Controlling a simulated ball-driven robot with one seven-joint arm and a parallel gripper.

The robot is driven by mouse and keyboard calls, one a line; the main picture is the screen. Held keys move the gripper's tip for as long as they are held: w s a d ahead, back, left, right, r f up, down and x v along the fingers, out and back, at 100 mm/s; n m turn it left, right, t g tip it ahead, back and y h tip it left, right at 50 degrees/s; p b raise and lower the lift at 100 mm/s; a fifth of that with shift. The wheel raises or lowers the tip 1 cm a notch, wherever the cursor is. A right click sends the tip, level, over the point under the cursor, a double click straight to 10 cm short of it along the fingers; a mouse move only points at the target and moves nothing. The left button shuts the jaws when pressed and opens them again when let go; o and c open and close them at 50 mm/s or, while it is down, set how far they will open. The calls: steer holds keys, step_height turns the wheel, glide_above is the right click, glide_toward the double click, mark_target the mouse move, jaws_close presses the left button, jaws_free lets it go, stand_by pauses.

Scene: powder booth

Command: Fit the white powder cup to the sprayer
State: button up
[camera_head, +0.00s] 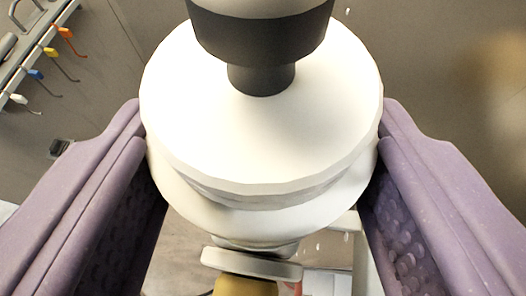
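The white powder cup (225,130) fills the middle of the picture, a wide round white body with a second white rim below it. My gripper (262,165) has its purple fingers on the left and right of the cup, close against its rim on both sides, and it looks shut on the cup. A dark grey part with a narrow neck (262,78) stands on the top face of the cup, cut off by the upper edge. I cannot tell whether it belongs to the cup or the sprayer. No other part is clearly the sprayer.
A pale flat piece (250,264) and a tan part (245,287) show just below the cup, partly hidden. A rack (40,55) with several coloured-handled tools is at upper left. A pale frame (358,255) is at lower right. Bare grey-brown surface shows at upper right.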

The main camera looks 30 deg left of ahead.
steer(key=shift+a+f+m+h+b, duration=0.15)
steer(key=shift+m+h+b, duration=0.25)
steer(key=shift+b, duration=0.6)
steer(key=shift+s+m+t+h+b, duration=0.1)
steer(key=shift+m+t+h+b, duration=0.2)
steer(key=shift+m+h+b, duration=0.15)
steer(key=shift+b, duration=0.35)
steer(key=shift+a+m+h+b, duration=0.1)
steer(key=shift+m+h+b, duration=0.15)
steer(key=shift+b, duration=0.05)
steer(key=shift+m+h, duration=0.5)
steer(key=shift+h, duration=0.1)
steer(key=shift+r, duration=0.2)
